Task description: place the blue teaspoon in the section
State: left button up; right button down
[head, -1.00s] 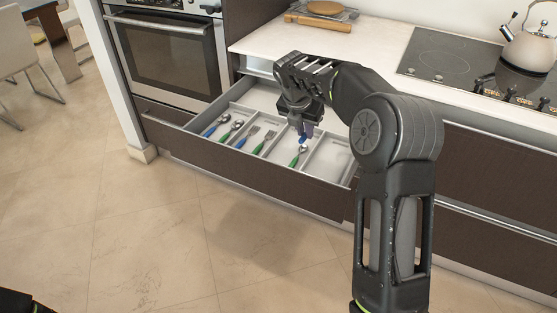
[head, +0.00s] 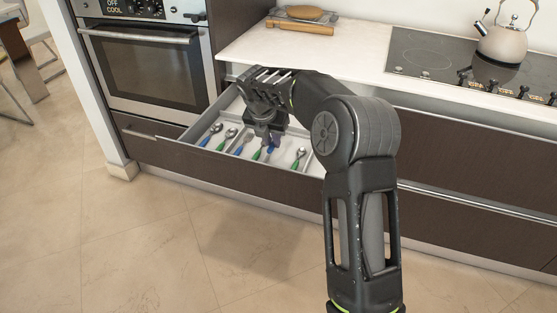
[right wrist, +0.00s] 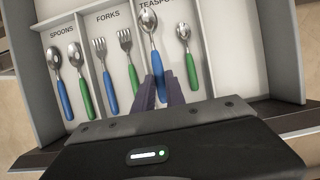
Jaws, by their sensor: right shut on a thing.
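The blue teaspoon (right wrist: 158,62) has a silver bowl and a blue handle. My right gripper (head: 272,143) is shut on its handle over the open drawer (head: 232,168); the gripper fingers also show in the right wrist view (right wrist: 159,88). The teaspoon appears over the left side of the section labelled TEASPOONS (right wrist: 170,17), near its divider from the forks. I cannot tell whether it touches the floor. A green teaspoon (right wrist: 187,55) lies in that section, to the right of the held one. My left gripper is out of view.
Blue and green spoons (right wrist: 60,88) lie in the left section. Blue and green forks (right wrist: 105,75) lie in the section beside it. The section at right (right wrist: 235,50) is empty. The white counter (head: 320,50), an oven (head: 150,65) and a cooktop with a kettle (head: 503,42) surround the drawer.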

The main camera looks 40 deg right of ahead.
jog(key=shift+f, duration=1.35)
jog(key=shift+f, duration=0.1)
jog(key=shift+f+b, duration=0.4)
jog(key=shift+f, duration=2)
jog(key=shift+f, duration=0.15)
jog(key=c, duration=1.7)
grip_release()
jog(key=p+v, duration=0.1)
jog(key=v, duration=1.1)
